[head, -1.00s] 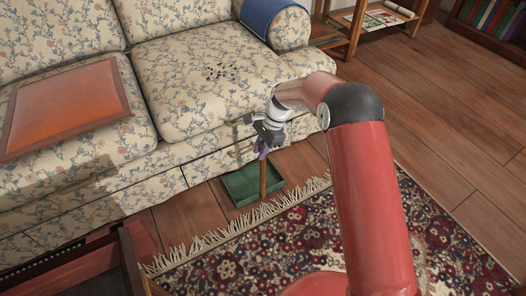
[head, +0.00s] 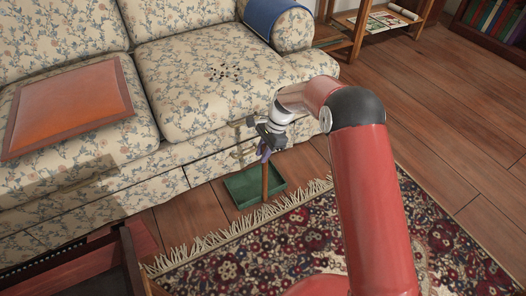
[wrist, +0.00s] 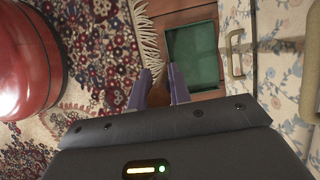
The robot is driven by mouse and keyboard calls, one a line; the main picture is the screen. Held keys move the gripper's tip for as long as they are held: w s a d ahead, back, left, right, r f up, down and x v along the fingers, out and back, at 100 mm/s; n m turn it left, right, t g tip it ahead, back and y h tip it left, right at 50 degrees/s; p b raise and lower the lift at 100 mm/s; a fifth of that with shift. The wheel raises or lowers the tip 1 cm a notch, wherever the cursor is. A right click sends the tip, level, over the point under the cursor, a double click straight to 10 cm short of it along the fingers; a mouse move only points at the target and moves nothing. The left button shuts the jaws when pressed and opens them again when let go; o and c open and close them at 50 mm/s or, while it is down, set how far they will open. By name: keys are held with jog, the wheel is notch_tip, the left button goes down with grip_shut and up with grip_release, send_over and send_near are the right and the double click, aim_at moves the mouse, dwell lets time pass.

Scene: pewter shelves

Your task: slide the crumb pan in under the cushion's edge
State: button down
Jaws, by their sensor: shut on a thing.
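The crumb pan (head: 240,188) is a green, shallow, square tray with a brown wooden handle. It is at or just above the floor in front of the sofa; I cannot tell if it touches the boards. My gripper (head: 265,155) is shut on the handle, which stands steeply up from the pan. In the wrist view, the purple fingers (wrist: 158,90) sit on both sides of the handle, and the pan (wrist: 193,40) lies beyond them. The floral seat cushion (head: 190,95) is above and behind the pan, with dark crumbs (head: 225,71) on its top.
The sofa base (head: 120,200) has pale handles, one (wrist: 235,52) close beside the pan in the wrist view. A fringed patterned rug (head: 270,245) lies in front. A dark red wooden piece (head: 125,270) stands at lower left. An orange framed panel (head: 65,110) lies on the left cushion.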

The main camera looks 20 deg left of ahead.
jog(key=c, duration=1.3)
grip_release()
jog(key=shift+r, duration=0.1)
jog(key=shift+o, duration=0.5)
jog(key=v, duration=0.8)
jog(key=shift+p, duration=0.45)
jog(key=s+d+r+n+t+p, duration=0.15)
jog(key=s+d+r, duration=0.25)
jog(key=d+r, duration=0.7)
jog(key=s+d+r+n+t+p, duration=0.1)
jog(key=s+d+r+n+t, duration=0.2)
jog(key=d+r, duration=0.75)
jog(key=s+d+r+n+t+h+p, duration=0.1)
jog(key=s+d+r+n+t, duration=0.1)
jog(key=s+d, duration=0.5)
jog(key=s+d+r+n+t+h+p, duration=0.1)
jog(key=s+d+r+t+h, duration=0.1)
jog(key=s+d, duration=0.5)
jog(key=s+r, duration=0.1)
jog(key=s, duration=0.5)
jog(key=shift+n, duration=0.35)
